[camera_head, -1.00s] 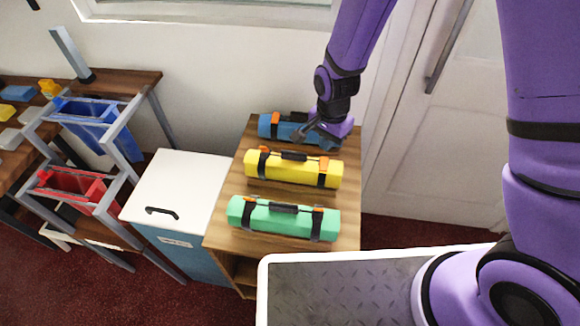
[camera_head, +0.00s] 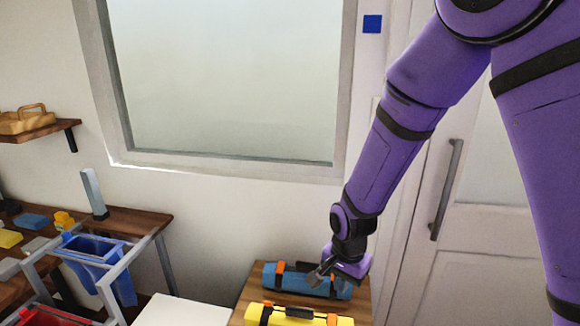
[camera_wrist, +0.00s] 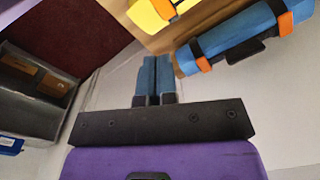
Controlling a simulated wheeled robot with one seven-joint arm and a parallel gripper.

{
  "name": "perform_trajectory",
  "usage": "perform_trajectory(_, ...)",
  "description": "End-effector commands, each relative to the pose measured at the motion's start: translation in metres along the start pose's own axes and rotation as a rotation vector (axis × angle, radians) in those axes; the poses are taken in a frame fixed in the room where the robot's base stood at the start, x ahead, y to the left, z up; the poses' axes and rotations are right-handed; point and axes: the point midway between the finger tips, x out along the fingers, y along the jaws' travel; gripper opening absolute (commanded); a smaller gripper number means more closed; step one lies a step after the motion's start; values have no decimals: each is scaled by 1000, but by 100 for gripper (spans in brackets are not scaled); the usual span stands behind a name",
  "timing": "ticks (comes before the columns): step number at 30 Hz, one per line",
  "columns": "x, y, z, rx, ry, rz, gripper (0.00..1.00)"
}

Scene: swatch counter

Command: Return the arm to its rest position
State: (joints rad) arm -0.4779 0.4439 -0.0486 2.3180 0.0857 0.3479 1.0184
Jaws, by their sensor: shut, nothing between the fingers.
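My purple arm comes down from the upper right in the head view. My gripper (camera_head: 318,278) is near the blue roll (camera_head: 305,280), which has black straps and orange clips and lies on the wooden cabinet top. In the wrist view my gripper (camera_wrist: 154,62) shows its two fingers together with nothing between them. The blue roll (camera_wrist: 235,40) is to the right of the fingers there, apart from them. The yellow roll (camera_head: 290,316) lies in front of the blue one, cut off by the lower edge of the head view.
A white door (camera_head: 480,250) and its handle (camera_head: 447,190) are close to my arm on the right. A frosted window (camera_head: 230,80) is behind. On the left, a metal rack holds a blue bin (camera_head: 95,250) and a red bin (camera_head: 45,318). A wooden shelf (camera_head: 35,130) is above.

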Motion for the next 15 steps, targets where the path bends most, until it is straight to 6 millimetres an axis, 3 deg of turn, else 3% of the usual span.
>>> perform_trajectory(3, -43, 10, -12, -47, 17, -41, 0)
perform_trajectory(15, -164, 70, -30, -240, 103, -132, 0)
